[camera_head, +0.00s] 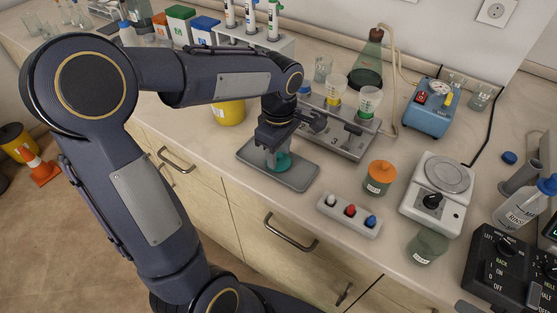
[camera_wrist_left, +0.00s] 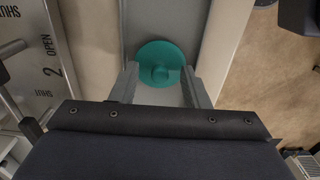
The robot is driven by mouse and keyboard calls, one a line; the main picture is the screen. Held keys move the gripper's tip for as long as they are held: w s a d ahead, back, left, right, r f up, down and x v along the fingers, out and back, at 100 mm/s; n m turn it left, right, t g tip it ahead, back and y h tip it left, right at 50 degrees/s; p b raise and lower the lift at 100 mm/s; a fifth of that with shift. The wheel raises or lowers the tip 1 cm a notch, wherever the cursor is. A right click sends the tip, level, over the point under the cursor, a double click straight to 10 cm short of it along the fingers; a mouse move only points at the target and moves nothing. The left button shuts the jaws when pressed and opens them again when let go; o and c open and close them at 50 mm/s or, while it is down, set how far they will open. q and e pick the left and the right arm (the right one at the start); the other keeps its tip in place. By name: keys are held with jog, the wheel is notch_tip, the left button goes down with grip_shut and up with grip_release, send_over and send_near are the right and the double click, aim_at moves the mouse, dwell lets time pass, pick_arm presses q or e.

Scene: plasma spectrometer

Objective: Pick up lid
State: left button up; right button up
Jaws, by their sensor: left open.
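A round teal lid (camera_head: 283,165) with a small raised knob lies on a flat grey tray (camera_head: 303,181) near the counter's front edge. My left gripper (camera_head: 275,156) points down just over the lid and hides part of it. In the left wrist view, the lid (camera_wrist_left: 161,50) shows from above, between and slightly beyond the two finger tips. The left gripper (camera_wrist_left: 160,72) is open there, one finger on each side of the lid. Whether the fingers touch it cannot be told. My right gripper is not in view.
A filter stand (camera_head: 352,142) with funnels is close behind the gripper. An orange-lidded jar (camera_head: 380,178), a button strip (camera_head: 349,213) and a scale (camera_head: 437,192) stand to the right. A yellow container (camera_head: 229,112) is to the left.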

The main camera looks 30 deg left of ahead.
pick_arm(q)
grip_shut()
jog(key=shift+r, duration=0.15)
